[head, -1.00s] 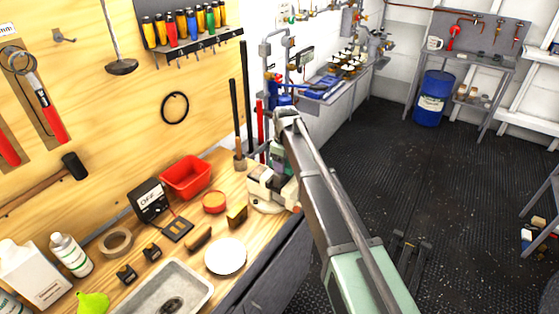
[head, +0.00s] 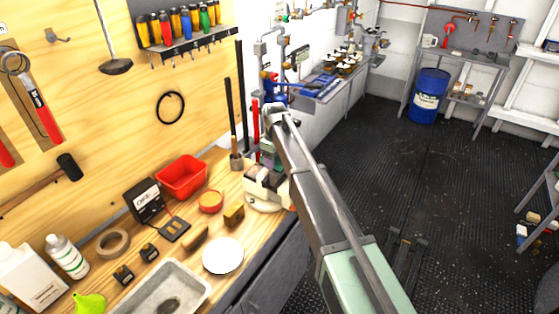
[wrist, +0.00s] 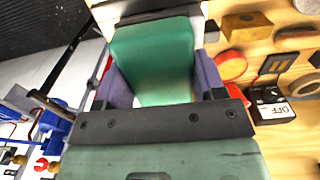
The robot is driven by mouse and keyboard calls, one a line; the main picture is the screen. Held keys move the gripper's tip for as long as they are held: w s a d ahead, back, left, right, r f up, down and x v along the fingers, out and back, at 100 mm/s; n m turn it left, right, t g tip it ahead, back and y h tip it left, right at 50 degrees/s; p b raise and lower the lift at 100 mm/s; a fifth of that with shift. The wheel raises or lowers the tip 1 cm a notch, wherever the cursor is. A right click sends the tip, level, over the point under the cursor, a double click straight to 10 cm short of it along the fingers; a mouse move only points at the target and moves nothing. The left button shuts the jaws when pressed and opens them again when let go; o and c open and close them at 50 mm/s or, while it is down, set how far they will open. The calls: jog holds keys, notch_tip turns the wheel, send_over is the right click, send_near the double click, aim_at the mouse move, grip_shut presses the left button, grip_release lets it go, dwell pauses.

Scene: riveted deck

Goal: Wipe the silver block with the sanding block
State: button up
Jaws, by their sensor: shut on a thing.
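My gripper (wrist: 158,82) has two purple fingers shut on a green block, which I take to be the sanding block (wrist: 153,55). In the head view my gripper (head: 267,155) is small and partly covered by my arm, just above a cream vise-like stand (head: 262,198) at the right end of the bench. I cannot make out the silver block with certainty; it may be at the stand, behind the held block. Whether the sanding block touches anything there cannot be told.
On the wooden bench left of the stand are a yellow-brown block (head: 234,214), a red round tin (head: 210,202), a red bin (head: 181,178), a white disc (head: 222,256) and a metal tray (head: 160,292). Upright handles (head: 235,130) stand behind the gripper.

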jog(key=shift+r, duration=0.1)
notch_tip(320, 180, up, 6)
jog(key=p, duration=0.6)
notch_tip(320, 180, up, 3)
jog(key=p, duration=0.3)
jog(key=shift+r, duration=0.1)
jog(key=shift+f, duration=0.2)
